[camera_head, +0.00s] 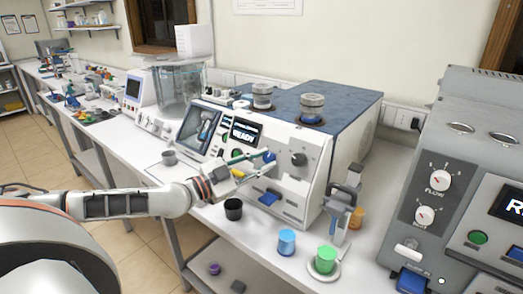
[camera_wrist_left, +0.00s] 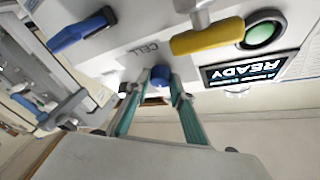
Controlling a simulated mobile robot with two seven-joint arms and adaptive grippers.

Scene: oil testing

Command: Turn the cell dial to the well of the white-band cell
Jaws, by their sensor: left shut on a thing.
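The white tester (camera_head: 300,190) with a blue top stands on the bench, its display (camera_head: 246,131) reading READY. My left gripper (camera_head: 266,158) reaches its front panel from the left. In the left wrist view its teal fingers are shut on the small blue cell dial (camera_wrist_left: 160,75), beside the CELL label (camera_wrist_left: 142,48). The fingers hide part of the dial, and I cannot read its pointer. Two cells with grey caps, a left one (camera_head: 262,95) and a right one (camera_head: 312,106), sit in the top. My right gripper is not in view.
A black cup (camera_head: 233,209), a blue cup (camera_head: 286,242) and a green cup (camera_head: 325,260) stand in front of the tester. A grey stand (camera_head: 342,205) is at its right. A grey machine (camera_head: 440,170) fills the far right. In the wrist view a yellow handle (camera_wrist_left: 207,37) is close by.

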